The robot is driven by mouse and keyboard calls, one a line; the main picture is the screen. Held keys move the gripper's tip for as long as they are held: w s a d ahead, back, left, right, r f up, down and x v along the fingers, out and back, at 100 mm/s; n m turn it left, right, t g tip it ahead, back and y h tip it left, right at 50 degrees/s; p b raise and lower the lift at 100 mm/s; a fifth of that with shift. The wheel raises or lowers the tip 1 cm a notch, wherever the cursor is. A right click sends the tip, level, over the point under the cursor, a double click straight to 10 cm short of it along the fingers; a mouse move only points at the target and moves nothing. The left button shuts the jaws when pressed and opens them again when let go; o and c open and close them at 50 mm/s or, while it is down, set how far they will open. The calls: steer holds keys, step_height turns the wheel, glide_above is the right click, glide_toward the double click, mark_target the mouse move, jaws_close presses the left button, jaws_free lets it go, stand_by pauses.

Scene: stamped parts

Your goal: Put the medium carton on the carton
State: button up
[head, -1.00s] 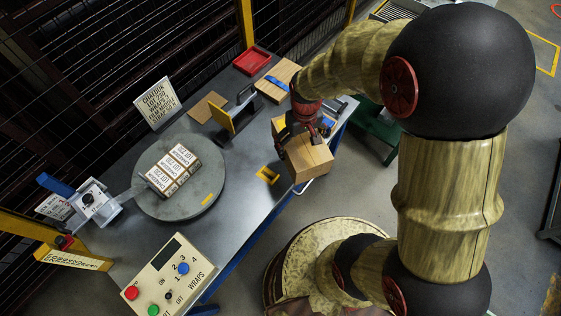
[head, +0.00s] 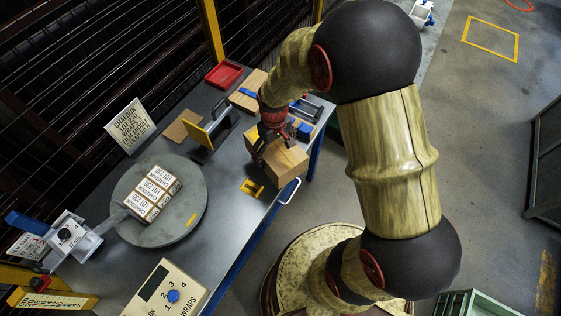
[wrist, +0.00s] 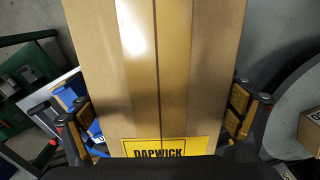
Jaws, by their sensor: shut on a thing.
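My gripper (head: 270,148) is shut on a brown medium carton (head: 284,164) at the right edge of the table in the head view. In the wrist view the carton (wrist: 185,60) fills the middle, with a tape strip and a yellow "DAPWICK" label, and the fingers stand on both sides of it. I cannot tell whether it touches the table. Several white-labelled cartons (head: 152,192) sit packed together on the round grey turntable (head: 140,235), left of the gripper. Another brown carton (head: 245,101) with a blue item lies behind the gripper.
On the table are a red tray (head: 223,75), an upright yellow plate with a dark handle (head: 200,135), a sign (head: 130,126), a yellow bracket (head: 252,188) and a control box (head: 165,292). Bare tabletop (head: 222,190) lies between turntable and carton.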

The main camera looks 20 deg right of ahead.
steer(key=w+f, duration=0.2)
steer(key=w+f+b, duration=0.1)
steer(key=w+f, duration=0.1)
steer(key=f, duration=0.1)
steer(key=shift+w+f+b, duration=0.3)
steer(key=shift+w+f, duration=0.05)
steer(key=shift+w, duration=0.05)
steer(key=shift+f+b, duration=0.6)
steer(key=shift+f, duration=0.8)
steer(key=shift+f, duration=0.15)
steer(key=o, duration=1.8)
steer(key=shift+s, duration=0.15)
steer(key=shift+o, duration=0.2)
